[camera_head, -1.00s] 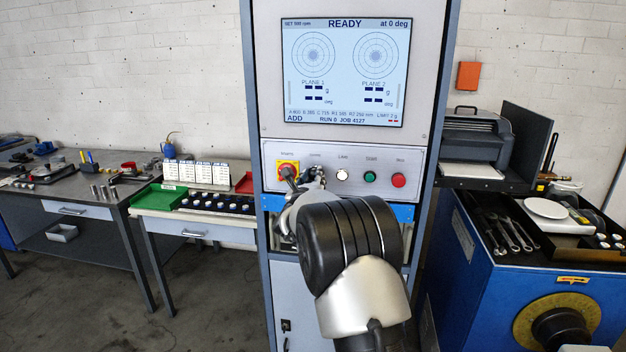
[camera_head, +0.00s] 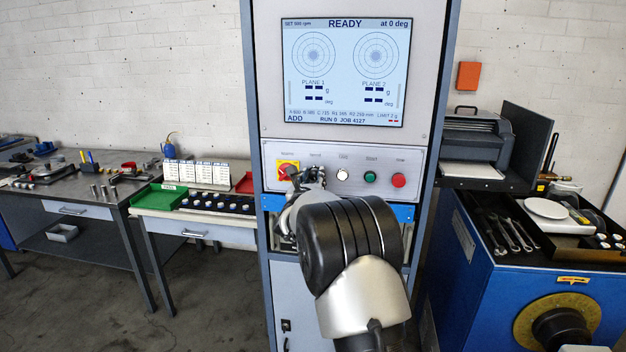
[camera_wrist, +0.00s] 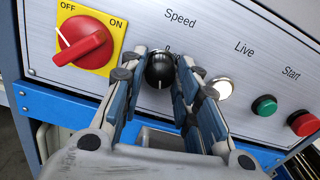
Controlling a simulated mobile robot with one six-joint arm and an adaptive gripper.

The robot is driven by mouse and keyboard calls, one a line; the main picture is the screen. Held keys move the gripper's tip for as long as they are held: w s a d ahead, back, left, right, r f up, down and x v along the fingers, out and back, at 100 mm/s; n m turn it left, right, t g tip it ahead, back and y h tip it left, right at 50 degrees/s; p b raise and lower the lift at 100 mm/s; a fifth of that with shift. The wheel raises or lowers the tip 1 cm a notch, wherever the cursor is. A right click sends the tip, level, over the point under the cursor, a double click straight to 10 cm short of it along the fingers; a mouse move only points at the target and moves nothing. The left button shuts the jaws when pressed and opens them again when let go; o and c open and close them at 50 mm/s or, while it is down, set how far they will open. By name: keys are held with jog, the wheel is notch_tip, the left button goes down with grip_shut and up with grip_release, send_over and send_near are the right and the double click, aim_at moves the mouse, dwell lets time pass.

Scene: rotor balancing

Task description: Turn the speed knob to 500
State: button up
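The black speed knob (camera_wrist: 160,70) sits under the "Speed" label on the panel in the wrist view. Its white mark points down in that picture. My gripper (camera_wrist: 162,72) has one finger on each side of the knob, and both fingertips appear to touch it. In the head view my gripper (camera_head: 312,176) is at the panel and hides the knob. The display (camera_head: 345,72) reads READY, with a "SET" rpm value at its top left that looks near 500 but is too small to read surely.
Left of the knob is the red OFF/ON switch (camera_wrist: 83,41) on a yellow plate, close to my left finger. Right of it are the white Live button (camera_wrist: 222,88), the green Start button (camera_wrist: 264,105) and a red button (camera_wrist: 303,123). A blue strip (camera_wrist: 60,104) runs below the panel.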

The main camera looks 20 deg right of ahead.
jog(key=o, duration=0.3)
jog(key=v, duration=1.2)
dwell(0.3)
